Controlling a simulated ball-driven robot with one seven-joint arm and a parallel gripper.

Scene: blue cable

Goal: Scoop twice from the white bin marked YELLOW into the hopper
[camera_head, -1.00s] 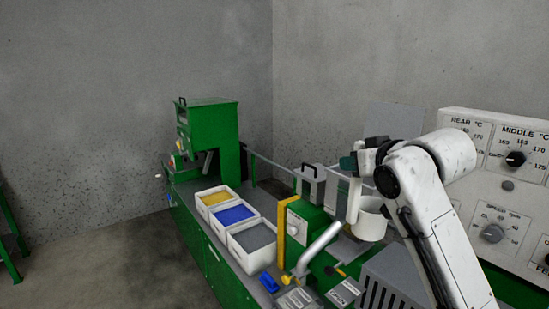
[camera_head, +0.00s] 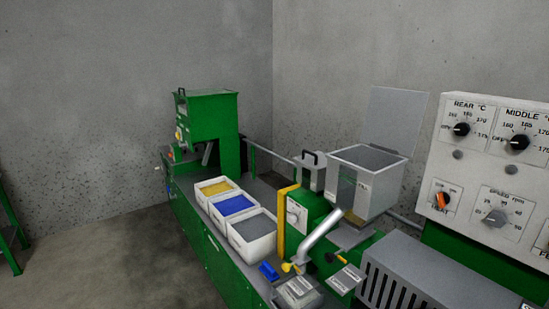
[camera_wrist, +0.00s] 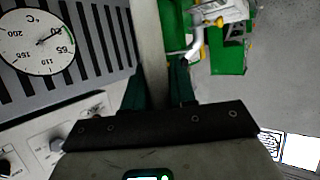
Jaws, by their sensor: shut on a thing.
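The white bin with yellow granules (camera_head: 201,201) is the farthest of three bins in a row on the green bench; its marking is too small to read. The hopper (camera_head: 366,196) is a grey metal box with its top open and its lid (camera_head: 396,128) standing up behind it. My gripper (camera_wrist: 155,88) shows only in the wrist view, its green fingers shut on a pale straight handle (camera_wrist: 151,45). The handle runs up out of that view, so the scoop's cup and any load in it are hidden.
A bin of blue granules and a bin of grey ones (camera_head: 258,248) stand nearer. A green machine (camera_head: 211,120) is at the far end. A control panel (camera_head: 490,165) and a vented grey cover (camera_head: 415,285) are at right. In the wrist view a dial gauge (camera_wrist: 35,42) lies left of the handle.

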